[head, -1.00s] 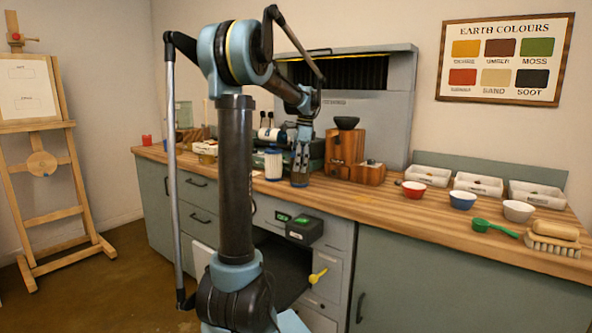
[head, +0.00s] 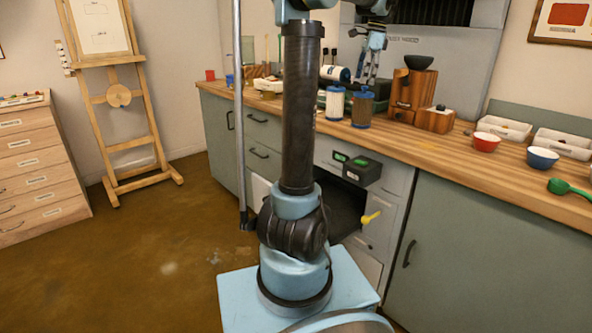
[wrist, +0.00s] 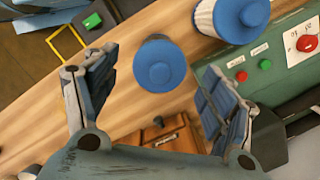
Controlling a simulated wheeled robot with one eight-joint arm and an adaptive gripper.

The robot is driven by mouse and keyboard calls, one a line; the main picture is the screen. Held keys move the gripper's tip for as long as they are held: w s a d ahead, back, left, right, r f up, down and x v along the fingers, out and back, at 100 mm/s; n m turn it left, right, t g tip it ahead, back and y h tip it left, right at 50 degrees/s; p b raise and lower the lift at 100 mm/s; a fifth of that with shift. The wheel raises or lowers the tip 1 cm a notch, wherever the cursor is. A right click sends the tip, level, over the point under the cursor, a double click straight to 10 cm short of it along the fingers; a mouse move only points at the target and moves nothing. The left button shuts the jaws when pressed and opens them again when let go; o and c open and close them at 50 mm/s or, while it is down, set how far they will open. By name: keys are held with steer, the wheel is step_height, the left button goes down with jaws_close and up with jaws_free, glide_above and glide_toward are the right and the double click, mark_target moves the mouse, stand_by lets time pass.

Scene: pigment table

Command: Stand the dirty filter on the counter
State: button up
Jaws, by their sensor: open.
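The dirty filter (head: 363,110), a brown-grey cylinder with a blue cap, stands upright on the wooden counter (head: 440,148). A paler filter (head: 335,103) with a blue cap stands just left of it. My gripper (head: 368,76) is above the dirty filter, apart from it and empty. In the wrist view my gripper (wrist: 160,68) is open, with the dirty filter's blue cap (wrist: 160,64) below, between the spread fingers. The pale filter (wrist: 236,16) shows at the top there. The dirty filter's body is mostly hidden under its cap in that view.
A wooden grinder (head: 408,95) with a black bowl stands right of the filters. A red bowl (head: 486,142), a blue bowl (head: 541,158) and a green scoop (head: 568,188) lie further right. A green machine with buttons (wrist: 285,65) is close to the right finger.

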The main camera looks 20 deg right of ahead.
steer(key=s+a+f+n, duration=0.2)
steer(key=a+f+n, duration=0.1)
steer(key=a, duration=0.6)
steer(key=s+a+f+n+h, duration=0.1)
steer(key=s+a+f+n, duration=0.2)
steer(key=a, duration=0.5)
steer(key=s+a+f+n, duration=0.1)
steer(key=a+f+n, duration=0.25)
steer(key=a, duration=0.55)
steer(key=s+a+f+n, duration=0.6)
steer(key=s+a+f, duration=0.1)
steer(key=f, duration=0.3)
steer(key=s+a+f+n+t, duration=0.1)
steer(key=s+a+f+n, duration=0.5)
steer(key=s+f, duration=0.3)
step_height(320, 180, down, 2)
steer(key=shift+s+a+f+n+t, duration=0.25)
steer(key=shift+a+n+t, duration=0.1)
steer(key=shift+a, duration=0.4)
steer(key=shift+w+f, duration=0.2)
steer(key=shift+w, duration=0.2)
